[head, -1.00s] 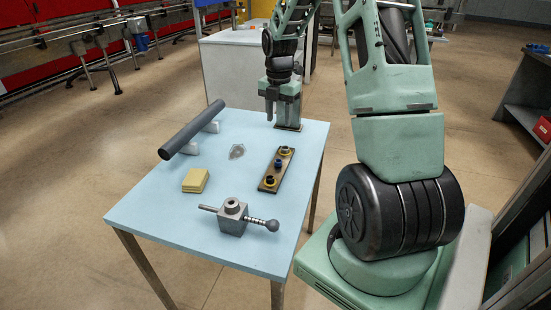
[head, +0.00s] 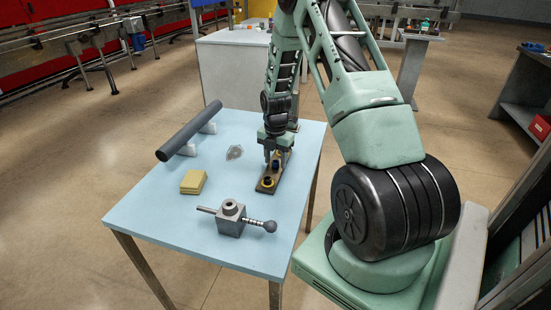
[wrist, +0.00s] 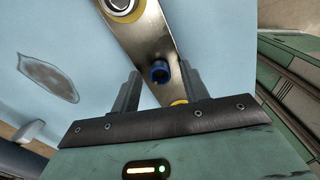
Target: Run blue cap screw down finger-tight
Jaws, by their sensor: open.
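The blue cap screw (wrist: 160,72) stands in the middle of a narrow metal plate (wrist: 141,32). My gripper (wrist: 160,84) is open, with one finger on each side of the screw.
The table is bare between these.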

